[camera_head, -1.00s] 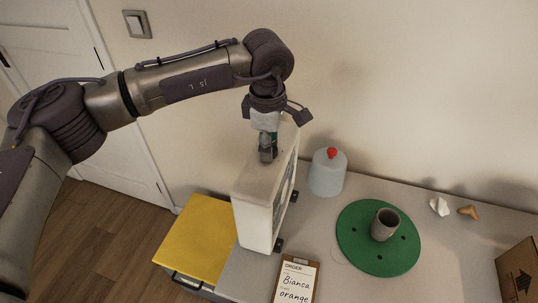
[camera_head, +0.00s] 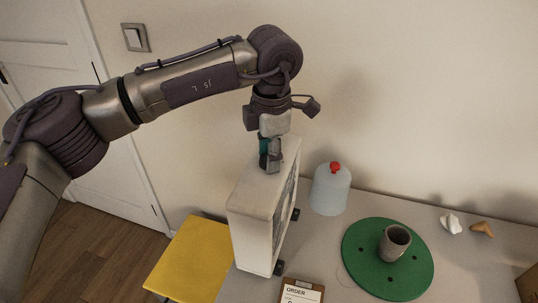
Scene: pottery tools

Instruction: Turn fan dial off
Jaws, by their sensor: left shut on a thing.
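A white box fan (camera_head: 255,215) stands upright on the grey table, with its grille side facing right. My left gripper (camera_head: 270,163) points down at the top of the fan. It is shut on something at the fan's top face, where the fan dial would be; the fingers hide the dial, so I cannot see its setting. My right gripper is not in view.
A green round wheel (camera_head: 360,265) bears a grey cup (camera_head: 395,243). An order clipboard (camera_head: 302,291) lies in front. A yellow-topped stool (camera_head: 188,262) is at left.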

